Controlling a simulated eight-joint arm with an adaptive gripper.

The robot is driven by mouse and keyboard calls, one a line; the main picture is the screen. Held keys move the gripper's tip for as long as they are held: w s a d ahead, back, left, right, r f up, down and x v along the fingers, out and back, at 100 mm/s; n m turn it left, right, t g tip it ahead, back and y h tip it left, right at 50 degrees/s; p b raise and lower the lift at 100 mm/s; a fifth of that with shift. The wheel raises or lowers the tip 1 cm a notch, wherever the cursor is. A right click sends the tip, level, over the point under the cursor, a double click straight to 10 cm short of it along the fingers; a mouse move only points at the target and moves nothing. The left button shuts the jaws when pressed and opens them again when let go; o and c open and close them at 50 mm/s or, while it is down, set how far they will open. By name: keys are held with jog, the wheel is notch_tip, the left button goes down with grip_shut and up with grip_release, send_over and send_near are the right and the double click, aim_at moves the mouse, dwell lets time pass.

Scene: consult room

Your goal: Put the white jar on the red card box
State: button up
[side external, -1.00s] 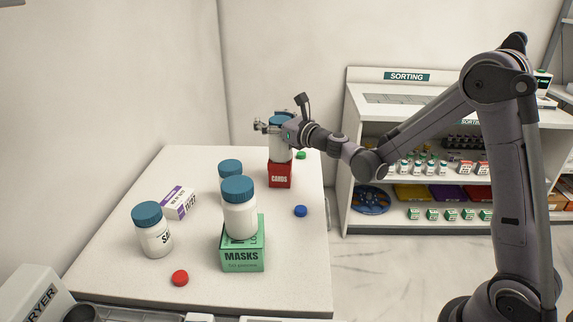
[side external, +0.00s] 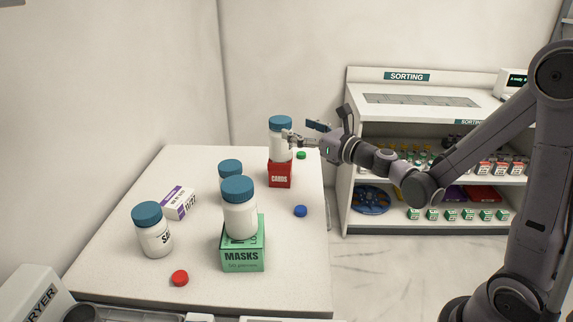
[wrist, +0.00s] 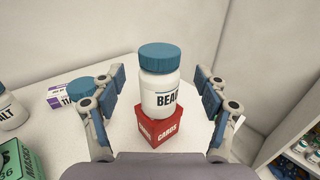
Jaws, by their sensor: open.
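A white jar with a blue lid (side external: 280,142) stands upright on the red card box (side external: 280,174) at the far right of the table. In the wrist view the jar (wrist: 160,92) rests on top of the red box (wrist: 158,133), its label starting with "BEA". My gripper (side external: 290,138) is at the right side of this jar. In the wrist view my gripper (wrist: 158,98) is open, with a finger on either side of the jar and a gap to each. Nothing is held.
Another white jar (side external: 240,219) stands on the green masks box (side external: 242,258). Two more jars (side external: 154,238) (side external: 230,169), a purple-white carton (side external: 179,202) and red (side external: 180,278), blue (side external: 300,211) and green (side external: 301,155) caps are on the table. A sorting shelf (side external: 400,99) stands right.

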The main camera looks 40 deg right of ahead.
jog(key=s+d+r+m+g+h, duration=0.1)
jog(key=s+d+m+g+h, duration=0.2)
jog(key=m, duration=0.8)
jog(key=s+d+r+m+h, duration=0.1)
jog(key=s+d+m+h, duration=0.3)
jog(key=m, duration=0.7)
jog(key=s+a+f+m+g+y, duration=0.3)
jog(key=s+a+f+m+g, duration=0.1)
jog(key=s+a+f+m, duration=0.1)
jog(key=s+a+f+m+g+y, duration=0.2)
jog(key=s+a+f+m+g, duration=0.2)
jog(key=s+a+m, duration=0.3)
jog(key=s+f+m, duration=0.1)
jog(key=s+m, duration=0.1)
jog(key=s, duration=0.1)
jog(key=shift+s+a+m+y, duration=0.15)
jog(key=shift+s+m+y, duration=0.25)
